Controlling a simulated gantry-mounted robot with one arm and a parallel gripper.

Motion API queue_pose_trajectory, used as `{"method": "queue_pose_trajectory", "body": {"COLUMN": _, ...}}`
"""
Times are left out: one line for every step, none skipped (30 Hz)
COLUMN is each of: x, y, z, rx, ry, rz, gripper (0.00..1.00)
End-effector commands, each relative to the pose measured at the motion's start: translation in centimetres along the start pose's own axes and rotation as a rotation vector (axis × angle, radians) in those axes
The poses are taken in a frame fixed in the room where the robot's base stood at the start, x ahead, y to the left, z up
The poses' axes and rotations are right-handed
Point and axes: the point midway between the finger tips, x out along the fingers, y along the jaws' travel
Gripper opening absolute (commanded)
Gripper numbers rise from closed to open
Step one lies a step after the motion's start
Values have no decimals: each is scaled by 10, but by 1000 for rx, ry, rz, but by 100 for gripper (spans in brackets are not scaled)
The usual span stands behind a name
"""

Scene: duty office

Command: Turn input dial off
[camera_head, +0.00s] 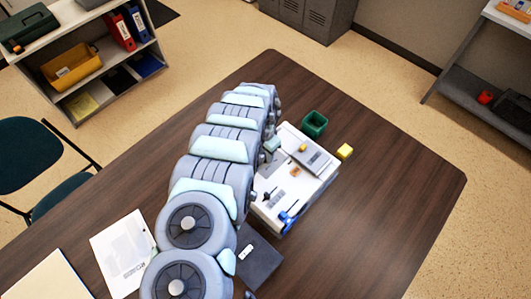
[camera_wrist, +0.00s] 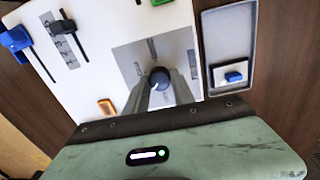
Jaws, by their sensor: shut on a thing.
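The dial is a round, dark blue knob (camera_wrist: 160,77) on a square grey plate (camera_wrist: 130,58) of the white panel box (camera_wrist: 100,62). In the wrist view, my gripper (camera_wrist: 160,87) has its two fingers on either side of the knob, shut on it. In the head view, the white box (camera_head: 302,198) lies on the table beside my arm, and my gripper (camera_head: 271,147) is over its far left part. The arm hides the dial there. Any off marking is too small to read.
A green open container (camera_head: 314,124) and yellow cube (camera_head: 344,152) stand close by. The table's right side is clear.

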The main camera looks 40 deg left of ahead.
Motion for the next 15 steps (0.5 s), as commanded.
{"method": "queue_pose_trajectory", "body": {"x": -2, "y": 2, "z": 0, "rx": -29, "ry": 0, "rz": 1, "gripper": 0}}
{"method": "queue_pose_trajectory", "body": {"x": -2, "y": 2, "z": -1, "rx": -50, "ry": 1, "rz": 1, "gripper": 0}}
{"method": "queue_pose_trajectory", "body": {"x": -2, "y": 1, "z": -1, "rx": -84, "ry": 4, "rz": 1, "gripper": 0}}
{"method": "queue_pose_trajectory", "body": {"x": -2, "y": 1, "z": -1, "rx": -108, "ry": 5, "rz": 0, "gripper": 0}}
{"method": "queue_pose_trajectory", "body": {"x": -2, "y": 2, "z": -1, "rx": -134, "ry": 7, "rz": 0, "gripper": 0}}
{"method": "queue_pose_trajectory", "body": {"x": -2, "y": 1, "z": -1, "rx": -173, "ry": 10, "rz": 0, "gripper": 0}}
{"method": "queue_pose_trajectory", "body": {"x": -2, "y": 1, "z": -1, "rx": -199, "ry": 11, "rz": 0, "gripper": 0}}
{"method": "queue_pose_trajectory", "body": {"x": -2, "y": 1, "z": -1, "rx": -227, "ry": 13, "rz": 0, "gripper": 0}}
{"method": "queue_pose_trajectory", "body": {"x": -2, "y": 1, "z": -1, "rx": -266, "ry": 14, "rz": 0, "gripper": 0}}
{"method": "queue_pose_trajectory", "body": {"x": -1, "y": 1, "z": -1, "rx": -295, "ry": 16, "rz": 0, "gripper": 0}}
{"method": "queue_pose_trajectory", "body": {"x": -1, "y": 2, "z": -1, "rx": -323, "ry": 16, "rz": 0, "gripper": 0}}
{"method": "queue_pose_trajectory", "body": {"x": -1, "y": 1, "z": 0, "rx": -363, "ry": 18, "rz": 1, "gripper": 0}}
{"method": "queue_pose_trajectory", "body": {"x": -1, "y": 2, "z": -1, "rx": -389, "ry": 19, "rz": 1, "gripper": 0}}
{"method": "queue_pose_trajectory", "body": {"x": -1, "y": 2, "z": 0, "rx": -419, "ry": 20, "rz": 1, "gripper": 0}}
{"method": "queue_pose_trajectory", "body": {"x": -1, "y": 2, "z": 0, "rx": -457, "ry": 21, "rz": 1, "gripper": 0}}
